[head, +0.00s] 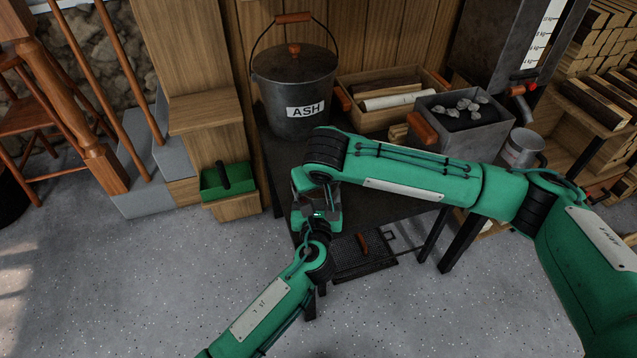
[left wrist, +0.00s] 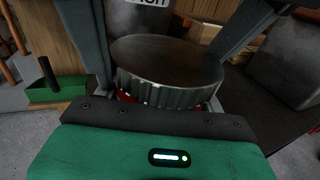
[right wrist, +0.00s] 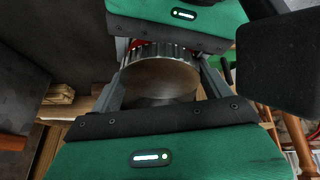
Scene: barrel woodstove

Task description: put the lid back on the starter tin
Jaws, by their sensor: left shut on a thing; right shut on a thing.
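The lid (left wrist: 168,62) is a round metal cap with a dark flat top and a ridged rim. It lies level over the red starter tin (left wrist: 125,98), which shows only as thin red patches under the rim. The lid (right wrist: 160,77) also shows between the fingers of my right gripper (right wrist: 163,80), which is shut on it. My left gripper (left wrist: 165,105) is shut on the tin below; its green body is at the top of the right wrist view. Whether the lid is fully seated cannot be told. In the head view my arms hide both.
A dark table carries the ASH bucket (head: 293,90), a wooden crate (head: 350,121) and a grey bin of grey lumps (head: 490,131). A metal mug (head: 521,149) stands at the right. A green tray (head: 211,190) is left of my grippers. Open floor lies in front.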

